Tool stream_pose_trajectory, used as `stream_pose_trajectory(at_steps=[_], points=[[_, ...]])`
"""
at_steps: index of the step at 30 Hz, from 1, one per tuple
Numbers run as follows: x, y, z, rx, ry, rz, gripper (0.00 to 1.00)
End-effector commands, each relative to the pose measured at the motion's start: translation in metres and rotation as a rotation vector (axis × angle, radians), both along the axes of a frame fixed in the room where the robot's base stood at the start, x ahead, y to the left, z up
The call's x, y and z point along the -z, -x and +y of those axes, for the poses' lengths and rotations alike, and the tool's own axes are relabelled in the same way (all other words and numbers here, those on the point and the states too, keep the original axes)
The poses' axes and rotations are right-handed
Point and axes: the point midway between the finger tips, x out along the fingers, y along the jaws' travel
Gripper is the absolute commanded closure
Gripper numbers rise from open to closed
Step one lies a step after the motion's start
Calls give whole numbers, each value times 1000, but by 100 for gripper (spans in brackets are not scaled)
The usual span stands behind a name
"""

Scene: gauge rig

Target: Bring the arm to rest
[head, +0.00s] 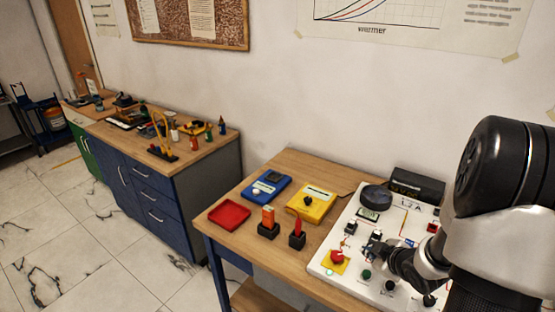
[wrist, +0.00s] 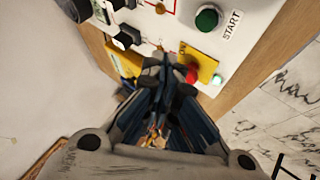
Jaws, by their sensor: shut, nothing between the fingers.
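My arm (head: 500,200) comes in from the right edge of the head view and reaches down over the white panel (head: 322,263). My gripper (head: 370,247) is shut and empty, with its tips over the panel between the red button and the dark knobs. In the wrist view my gripper (wrist: 170,75) has its fingers together in front of the panel. The red button (wrist: 192,74) on its yellow plate shows beside the fingertips; it also shows in the head view (head: 337,257). I cannot tell whether the tips touch the panel.
A cluttered blue workbench (head: 190,205) stands at left, with open floor in front.

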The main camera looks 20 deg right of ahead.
Motion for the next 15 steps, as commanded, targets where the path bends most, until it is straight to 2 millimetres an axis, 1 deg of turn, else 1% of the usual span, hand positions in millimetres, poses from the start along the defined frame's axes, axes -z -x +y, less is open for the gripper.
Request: stream_pose_trajectory(at_steps=[2, 5, 8, 9, 11, 12, 14, 15], points=[[-3, -1, 1, 4, 4, 2, 100], [-18, -4, 3, 32, 22, 16, 100], [-49, -5, 11, 98, 45, 41, 100], [-64, -3, 17, 136, 50, 52, 100], [-88, 1, 30, 195, 47, 64, 100], [-103, 7, 39, 237, 39, 74, 100], [-123, 17, 56, 295, 16, 85, 100], [-135, 25, 69, 332, -5, 92, 100]])
